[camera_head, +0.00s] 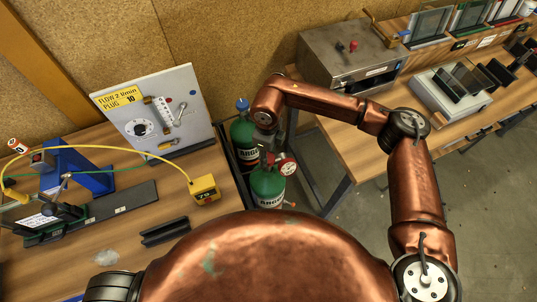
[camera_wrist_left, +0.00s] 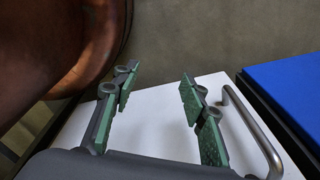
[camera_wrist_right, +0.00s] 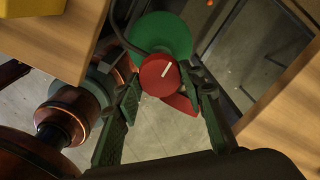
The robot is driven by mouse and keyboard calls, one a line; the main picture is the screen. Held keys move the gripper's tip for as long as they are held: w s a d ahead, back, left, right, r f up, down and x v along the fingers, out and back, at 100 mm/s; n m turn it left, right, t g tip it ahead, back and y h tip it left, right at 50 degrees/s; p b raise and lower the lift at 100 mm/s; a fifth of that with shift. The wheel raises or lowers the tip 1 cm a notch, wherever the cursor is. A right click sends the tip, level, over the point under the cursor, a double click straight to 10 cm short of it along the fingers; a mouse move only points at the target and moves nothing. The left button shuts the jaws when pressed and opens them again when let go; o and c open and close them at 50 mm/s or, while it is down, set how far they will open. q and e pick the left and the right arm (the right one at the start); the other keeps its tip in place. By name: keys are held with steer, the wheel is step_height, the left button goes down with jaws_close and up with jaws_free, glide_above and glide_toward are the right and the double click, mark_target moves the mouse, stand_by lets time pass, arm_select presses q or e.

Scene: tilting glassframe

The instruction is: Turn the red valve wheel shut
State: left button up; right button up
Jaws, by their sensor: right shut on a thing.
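The red valve wheel (camera_wrist_right: 160,74) shows in the right wrist view, round with a white line on its face, above a green gas cylinder (camera_wrist_right: 163,35). My right gripper's fingers (camera_wrist_right: 162,88) are on either side of the wheel and shut on it. In the head view the right gripper (camera_head: 268,146) comes down over the front green cylinder (camera_head: 268,187), largely hiding the wheel. My left gripper (camera_wrist_left: 155,88) is open and empty in the left wrist view, above a white surface; it is not visible in the head view.
A second green cylinder (camera_head: 243,140) stands just behind. The left bench holds a tilted white panel (camera_head: 155,115), a yellow box (camera_head: 204,190) on a cable and a blue stand (camera_head: 85,178). The right bench holds a steel box (camera_head: 345,60). Concrete floor (camera_head: 350,240) is bare between.

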steer(key=o, duration=1.2)
steer(key=shift+c, duration=0.2)
step_height(320, 180, up, 12)
